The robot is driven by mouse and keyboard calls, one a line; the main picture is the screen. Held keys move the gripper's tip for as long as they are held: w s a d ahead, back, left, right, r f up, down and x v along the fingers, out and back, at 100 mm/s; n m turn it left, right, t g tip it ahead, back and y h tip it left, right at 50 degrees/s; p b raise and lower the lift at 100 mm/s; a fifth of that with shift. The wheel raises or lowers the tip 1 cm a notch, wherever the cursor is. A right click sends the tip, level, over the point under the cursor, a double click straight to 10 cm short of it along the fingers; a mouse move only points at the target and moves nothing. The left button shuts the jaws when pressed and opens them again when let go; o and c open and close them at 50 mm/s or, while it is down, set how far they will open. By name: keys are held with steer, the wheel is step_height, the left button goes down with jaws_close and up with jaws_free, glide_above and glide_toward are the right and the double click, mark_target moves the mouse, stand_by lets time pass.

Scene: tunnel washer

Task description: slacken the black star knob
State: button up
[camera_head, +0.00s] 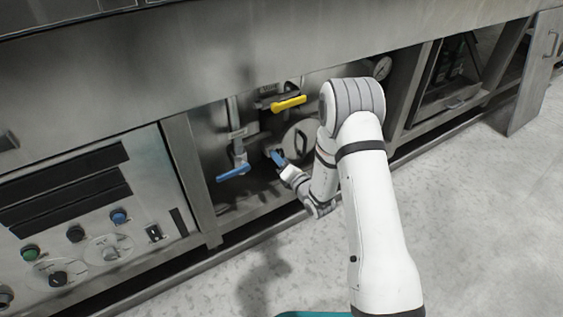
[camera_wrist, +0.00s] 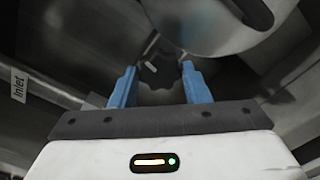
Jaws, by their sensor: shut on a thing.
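The black star knob (camera_wrist: 161,88) shows in the wrist view as a dark, lobed shape between the two blue fingers of my gripper (camera_wrist: 161,82). The fingers stand on either side of it and are shut on it. Its edges are dim against the dark recess. In the head view my gripper (camera_head: 277,156) reaches into the open bay of the machine, low in front of a round metal cover. The knob is hidden or too small to make out there.
A yellow lever (camera_head: 289,103) is above my gripper, and a blue lever (camera_head: 233,171) is to its left. A gauge (camera_head: 382,67) is at the right. The floor (camera_head: 480,220) in front is clear.

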steer(key=shift+n, duration=1.1)
steer(key=o, duration=1)
steer(key=shift+c, duration=0.2)
steer(key=p+v, duration=0.2)
steer(key=v, duration=0.5)
steer(key=shift+s+d, duration=0.25)
